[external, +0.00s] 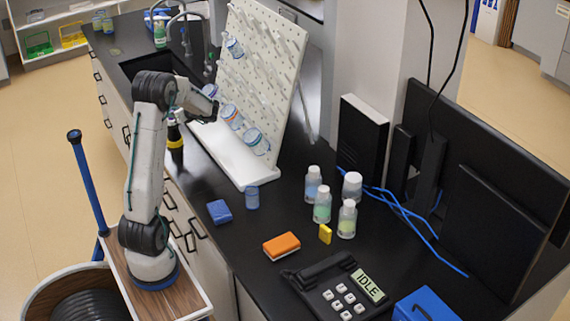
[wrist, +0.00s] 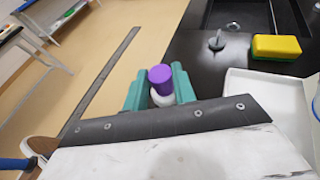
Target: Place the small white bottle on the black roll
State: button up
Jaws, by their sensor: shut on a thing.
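The small white bottle (wrist: 162,99) with a purple cap (wrist: 160,77) is held upright between the teal fingers of my gripper (wrist: 160,88) in the wrist view. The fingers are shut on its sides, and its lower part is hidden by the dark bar. In the external view my arm reaches over the counter near the pegboard; the bottle cannot be made out there. A ribbed black coil (external: 84,306), which looks like the black roll, lies in a round container at the bottom left, well apart from the bottle.
The white pegboard (external: 262,75) holds several clear vessels close to my wrist. A yellow sponge (wrist: 276,47) lies near the sink (wrist: 240,16). A blue post (external: 88,185) stands beside my arm's base. Several bottles (external: 322,207) stand farther right on the counter.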

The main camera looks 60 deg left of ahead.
jog(key=shift+f, duration=0.1)
jog(key=o, duration=1)
jog(key=shift+r, duration=0.2)
jog(key=v, duration=1.2)
jog(key=shift+d, duration=0.1)
